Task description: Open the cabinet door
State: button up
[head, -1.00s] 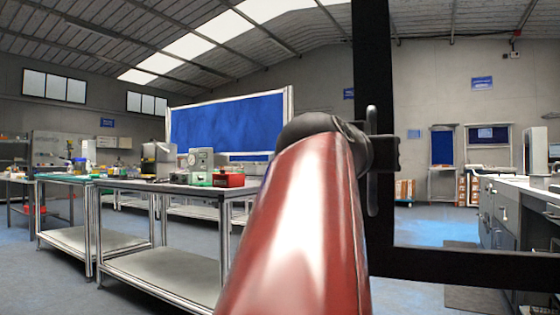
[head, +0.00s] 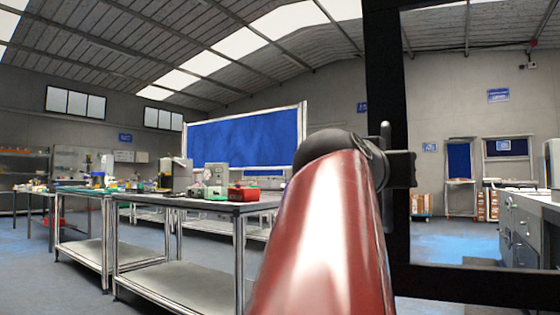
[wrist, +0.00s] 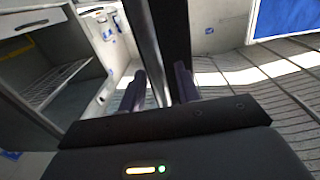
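The cabinet door shows in the head view as a black frame (head: 386,60) with a see-through panel. A slim silver upright handle (head: 386,150) stands off its left upright. My red arm reaches up to it, and my dark gripper (head: 400,168) is at handle height. In the wrist view, my gripper's two fingers (wrist: 160,88) stand on either side of the grey handle bar (wrist: 146,40), shut on it. The black door frame also shows there (wrist: 172,30), just beyond the bar. No cabinet body shows behind the door in the head view; the room shows through the panel.
Metal workbenches (head: 175,275) with instruments stand at the left. A blue board (head: 245,140) stands behind them. A grey counter with drawers (head: 522,225) is at the right. A grey unit with a wire shelf (wrist: 65,85) shows at the wrist view's left.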

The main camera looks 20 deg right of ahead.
notch_tip(320, 180, up, 20)
jog(key=p, duration=1.1)
